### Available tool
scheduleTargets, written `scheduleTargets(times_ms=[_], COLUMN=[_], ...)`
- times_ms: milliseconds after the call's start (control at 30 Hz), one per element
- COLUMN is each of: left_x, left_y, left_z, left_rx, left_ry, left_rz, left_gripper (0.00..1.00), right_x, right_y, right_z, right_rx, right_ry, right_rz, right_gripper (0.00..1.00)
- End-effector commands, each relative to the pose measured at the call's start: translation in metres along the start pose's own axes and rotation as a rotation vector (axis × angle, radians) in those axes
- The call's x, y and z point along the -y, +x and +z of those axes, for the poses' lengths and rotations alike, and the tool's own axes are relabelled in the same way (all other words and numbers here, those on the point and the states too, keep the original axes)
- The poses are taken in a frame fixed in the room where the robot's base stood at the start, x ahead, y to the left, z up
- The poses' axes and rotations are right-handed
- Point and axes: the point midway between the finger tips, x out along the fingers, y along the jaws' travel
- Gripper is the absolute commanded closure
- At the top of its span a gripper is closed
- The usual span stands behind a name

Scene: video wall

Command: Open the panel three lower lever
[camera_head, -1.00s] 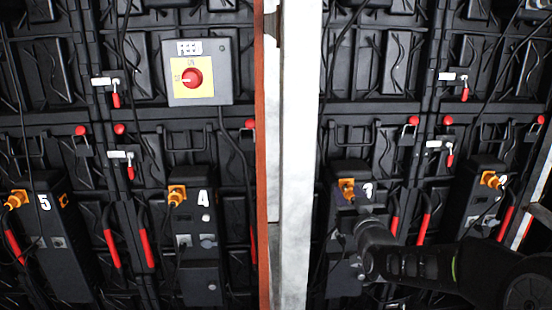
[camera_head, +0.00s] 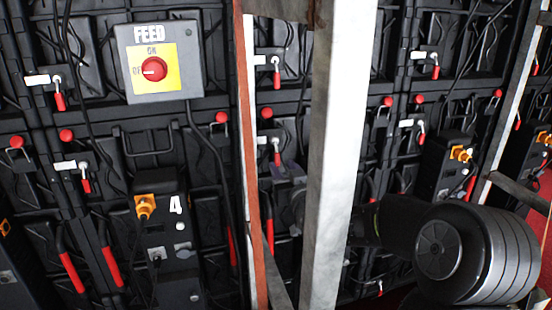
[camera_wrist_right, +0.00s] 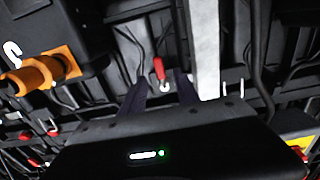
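The lower lever (camera_head: 277,155) by panel three has a red handle hanging down beside a white tag. It shows just left of the pale post in the head view. In the right wrist view a red lever (camera_wrist_right: 159,69) stands between the two dark fingers of my right gripper (camera_wrist_right: 161,88), which are apart. Whether they touch it I cannot tell. In the head view my right gripper (camera_head: 286,174) is just below the lever, and the post hides part of my arm. My left gripper is not in view.
A pale upright post (camera_head: 338,150) and an orange-edged frame (camera_head: 250,150) stand close to my right arm. An upper red lever (camera_head: 276,77) hangs above. A grey FEED box (camera_head: 160,60) and the box marked 4 (camera_head: 170,235) are at left. An orange plug (camera_wrist_right: 40,74) is near the gripper.

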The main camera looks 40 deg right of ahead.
Motion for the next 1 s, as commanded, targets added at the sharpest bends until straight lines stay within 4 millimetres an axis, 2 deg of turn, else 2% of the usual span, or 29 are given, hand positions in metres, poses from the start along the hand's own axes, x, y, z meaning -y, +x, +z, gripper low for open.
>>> scheduleTargets(times_ms=[200, 400, 767, 1000], left_x=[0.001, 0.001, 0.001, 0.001], left_y=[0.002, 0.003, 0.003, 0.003], left_z=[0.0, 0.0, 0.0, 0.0], left_rx=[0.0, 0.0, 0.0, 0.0], left_ry=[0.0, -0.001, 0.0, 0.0], left_rz=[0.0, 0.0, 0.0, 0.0], left_gripper=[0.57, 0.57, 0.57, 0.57], right_x=[0.001, 0.0, 0.0, 0.0], right_y=[0.034, 0.058, 0.064, 0.063], right_z=[0.002, 0.001, 0.0, 0.0], right_rx=[0.001, 0.001, 0.0, 0.0], right_ry=[-0.002, 0.0, 0.0, 0.0], right_rz=[-0.001, -0.001, -0.001, -0.001], right_gripper=[0.63, 0.63, 0.64, 0.83])
